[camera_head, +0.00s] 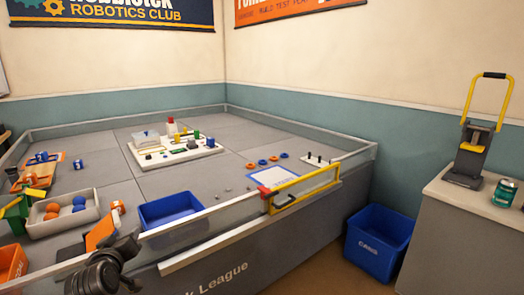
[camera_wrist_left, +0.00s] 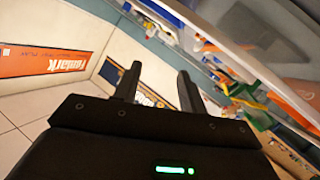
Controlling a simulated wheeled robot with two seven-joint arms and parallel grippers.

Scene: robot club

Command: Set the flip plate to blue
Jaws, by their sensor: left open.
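The flip plate (camera_head: 102,229) appears to be the tilted orange panel on a dark mount at the table's near edge, lower left of the head view. Its visible face is orange; I see no blue face on it. A dark part of my left arm is just below it in the head view, and I cannot make out the fingertips there. In the left wrist view my left gripper (camera_wrist_left: 158,82) is open, with nothing between its fingers. An orange surface shows at the right of that view, but I cannot tell whether it is the plate. My right gripper is not in view.
A clear rail (camera_head: 225,210) runs along the table's near edge. Beside the plate are a blue bin (camera_head: 172,224), a grey tray (camera_head: 87,222) of balls and a green-yellow object (camera_head: 14,212). A white board (camera_head: 175,154) with coloured parts stands farther back. Grey tabletop lies open between.

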